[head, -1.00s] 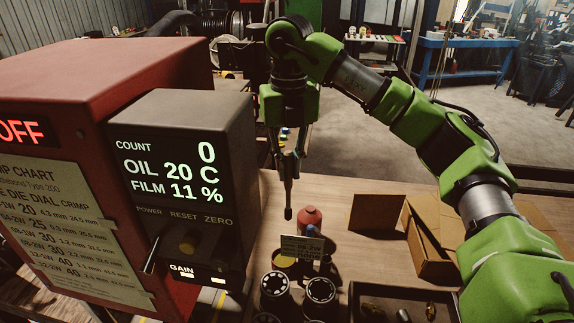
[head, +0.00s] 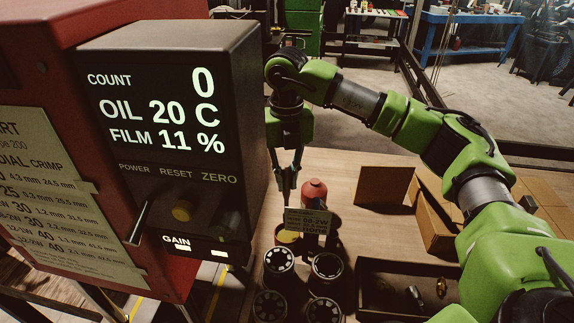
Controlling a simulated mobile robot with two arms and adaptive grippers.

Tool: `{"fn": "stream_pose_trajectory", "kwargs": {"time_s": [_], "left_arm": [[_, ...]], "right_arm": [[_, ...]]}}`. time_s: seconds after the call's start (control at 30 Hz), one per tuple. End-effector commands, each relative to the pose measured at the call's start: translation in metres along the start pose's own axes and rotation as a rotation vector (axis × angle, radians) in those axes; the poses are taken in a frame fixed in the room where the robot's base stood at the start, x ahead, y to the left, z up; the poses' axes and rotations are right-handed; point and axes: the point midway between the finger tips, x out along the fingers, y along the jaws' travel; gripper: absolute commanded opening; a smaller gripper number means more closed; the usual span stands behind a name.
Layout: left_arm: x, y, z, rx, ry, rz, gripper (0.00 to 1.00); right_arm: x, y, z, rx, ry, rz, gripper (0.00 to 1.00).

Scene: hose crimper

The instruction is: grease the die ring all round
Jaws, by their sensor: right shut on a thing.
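My right gripper (head: 286,188) hangs pointing down beside the right edge of the display box. It is shut on a slim dark tool, which is hard to make out against the fingers. The crimper (head: 60,60) is a red machine at the left. Its grey display box (head: 180,90) reads COUNT 0, OIL 20 C, FILM 11 %. I cannot see the die ring. My left gripper is not in view.
Several dark cylindrical die sets (head: 326,267) stand in front of the card. A red bottle (head: 314,193) stands behind it. A dark tray (head: 385,297) with small fittings and an open cardboard box (head: 437,225) are to the right. Bare bench (head: 345,165) lies behind the bottle.

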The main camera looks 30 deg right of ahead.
Motion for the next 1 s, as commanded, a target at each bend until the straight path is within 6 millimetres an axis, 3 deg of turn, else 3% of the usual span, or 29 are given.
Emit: {"fn": "stream_pose_trajectory", "kwargs": {"time_s": [0.6,1.0], "left_arm": [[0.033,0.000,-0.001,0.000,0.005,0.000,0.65],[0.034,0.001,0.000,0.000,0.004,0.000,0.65]], "right_arm": [[0.057,-0.001,0.000,0.001,0.000,0.000,0.00],[0.061,-0.001,0.000,0.001,-0.001,0.000,0.00]]}}
